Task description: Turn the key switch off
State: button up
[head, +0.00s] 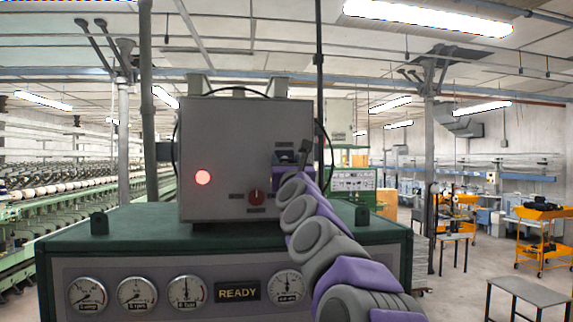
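A grey control box (215,130) stands on a green-topped machine and faces me. A small red knob (256,197) sits low on its front, with small labels around it. A round lamp (203,177) glows red to its left. My gripper (287,163), purple and dark, is at the right part of the box front, above and right of the red knob. It covers that part of the panel, and I cannot make out a key switch there. The fingers are too small and dark to tell whether they are open, shut or touching anything.
The green machine top (130,228) runs under the box. Below it are several round gauges (136,293) and a READY display (237,292). A cable loops around the box. Yellow carts (541,235) and a low table (527,292) stand on the right, with open floor between.

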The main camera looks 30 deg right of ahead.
jog(key=c, duration=0.9)
